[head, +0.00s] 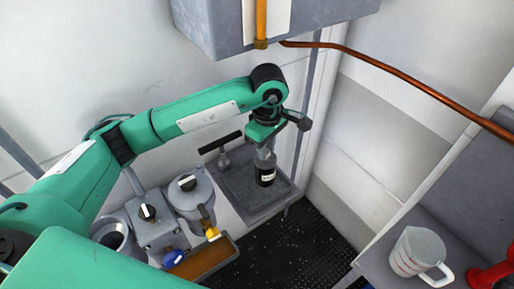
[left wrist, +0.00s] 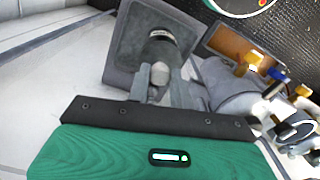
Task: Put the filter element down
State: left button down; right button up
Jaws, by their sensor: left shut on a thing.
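The filter element (head: 265,173) looks like a dark cylinder with a white label and a pale neck on top. My left gripper (head: 263,152) points down and is shut on its neck. In the left wrist view the left gripper's fingers (left wrist: 163,85) close on both sides of the pale neck, and the filter element (left wrist: 162,50) extends beyond them. It is upright over a grey square tray (head: 238,188), which also shows in the left wrist view (left wrist: 124,45). I cannot tell whether its base touches the tray. My right gripper is not in view.
A black T-shaped handle (head: 221,145) stands at the tray's back left. Grey housings with knobs (head: 190,190) and a brown tray (head: 205,262) are to the left. A measuring jug (head: 417,252) and a red object (head: 492,274) sit on the right bench. A copper pipe (head: 400,83) runs above.

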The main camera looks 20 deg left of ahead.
pick_arm(q)
jog(key=w+a+f+p, duration=0.2)
jog(key=a+f+p, duration=0.1)
jog(key=f+p, duration=0.2)
notch_tip(320, 180, down, 2)
jog(key=shift+w+a, duration=0.2)
jog(key=shift+w, duration=0.05)
jog(key=shift+f, duration=0.15)
jog(key=c, duration=1.3)
grip_release()
jog(key=shift+o, duration=0.3)
